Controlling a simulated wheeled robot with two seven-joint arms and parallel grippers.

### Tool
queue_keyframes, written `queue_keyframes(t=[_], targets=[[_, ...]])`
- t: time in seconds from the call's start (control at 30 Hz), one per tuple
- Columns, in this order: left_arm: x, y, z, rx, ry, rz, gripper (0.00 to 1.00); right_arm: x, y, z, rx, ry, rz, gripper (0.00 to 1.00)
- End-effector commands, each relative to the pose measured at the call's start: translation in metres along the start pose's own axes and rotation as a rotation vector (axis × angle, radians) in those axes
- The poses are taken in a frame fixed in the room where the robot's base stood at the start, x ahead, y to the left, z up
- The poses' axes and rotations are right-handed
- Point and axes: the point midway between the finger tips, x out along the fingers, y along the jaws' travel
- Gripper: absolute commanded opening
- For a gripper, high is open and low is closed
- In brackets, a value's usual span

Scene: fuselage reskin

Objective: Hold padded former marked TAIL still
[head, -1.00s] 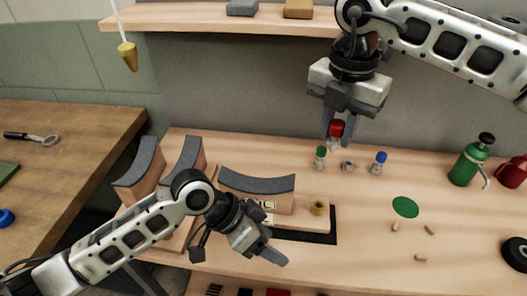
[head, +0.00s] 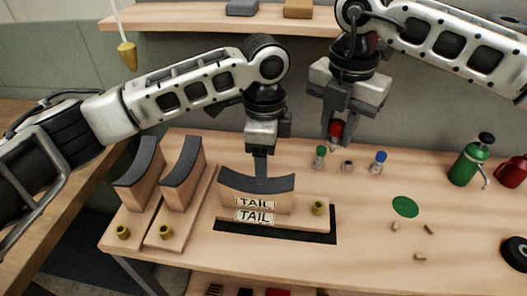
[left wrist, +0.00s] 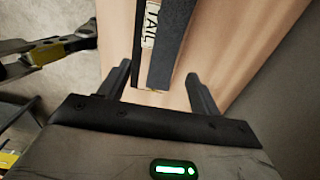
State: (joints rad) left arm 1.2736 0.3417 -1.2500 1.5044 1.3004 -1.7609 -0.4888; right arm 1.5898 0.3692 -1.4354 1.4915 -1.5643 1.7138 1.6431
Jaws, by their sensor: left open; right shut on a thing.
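The padded former marked TAIL (head: 282,203) stands on the bench, a wooden block with a curved dark grey pad on top and two TAIL labels on its front. In the left wrist view its dark pad (left wrist: 172,45) and one label show between my fingers. My left gripper (head: 262,180) points down at the middle of the pad. It is open, one finger on each side of the former; whether they touch it I cannot tell. My right gripper (head: 336,138) is shut on a red-capped vial (head: 336,129), behind and to the right of the former.
Two more padded formers (head: 137,172) (head: 183,170) stand to the left. A green-capped vial (head: 320,158), a blue-capped vial (head: 379,163) and a green bottle (head: 466,163) are at the back. Small pegs lie near a green disc (head: 405,207).

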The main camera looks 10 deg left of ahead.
Motion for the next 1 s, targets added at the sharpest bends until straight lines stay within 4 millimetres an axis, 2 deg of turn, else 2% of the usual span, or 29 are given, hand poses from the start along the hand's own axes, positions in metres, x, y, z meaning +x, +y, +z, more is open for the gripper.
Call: queue_keyframes(t=[0.17, 0.5, 0.7, 1.0], targets=[[0.009, -0.006, 0.005, -0.014, -0.017, -0.025, 0.64, 0.0, 0.0, 0.0, 0.0, 0.0, 0.0, 0.01], [0.07, -0.007, 0.006, -0.013, -0.018, -0.021, 0.64, 0.0, 0.0, 0.0, 0.0, 0.0, 0.0, 0.01], [0.101, -0.008, 0.006, -0.013, -0.015, -0.023, 0.64, 0.0, 0.0, 0.0, 0.0, 0.0, 0.0, 0.01], [0.118, -0.008, 0.006, -0.012, -0.015, -0.024, 0.64, 0.0, 0.0, 0.0, 0.0, 0.0, 0.0, 0.01]])
